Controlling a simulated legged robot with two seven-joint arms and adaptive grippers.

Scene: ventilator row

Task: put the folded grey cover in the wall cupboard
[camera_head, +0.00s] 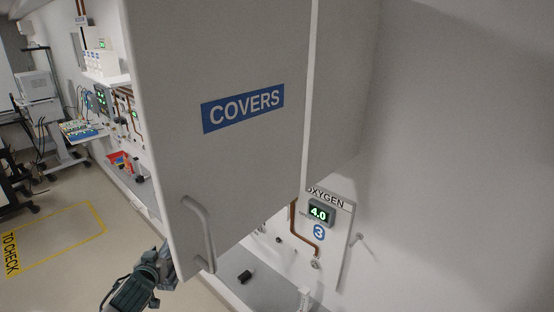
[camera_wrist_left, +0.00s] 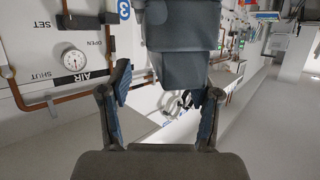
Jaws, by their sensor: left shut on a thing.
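The wall cupboard (camera_head: 235,165) fills the middle of the head view. Its large grey door carries a blue COVERS label (camera_head: 243,107) and a bar handle (camera_head: 203,232) near the lower left corner. I cannot see inside it, nor tell whether the door stands open. My left gripper (camera_head: 167,266) is at the door's lower left edge, partly hidden behind it. In the left wrist view, its two blue-padded fingers (camera_wrist_left: 165,82) stand either side of the folded grey cover (camera_wrist_left: 183,70), which it grips. The cover is cut off at the top. My right gripper is not in view.
An oxygen panel (camera_head: 322,213) with copper pipes is on the wall below the cupboard. A small black object (camera_head: 244,277) lies on the grey surface beneath. An air gauge (camera_wrist_left: 74,60) shows in the wrist view. The floor at left has a yellow TO CHECK outline (camera_head: 50,238).

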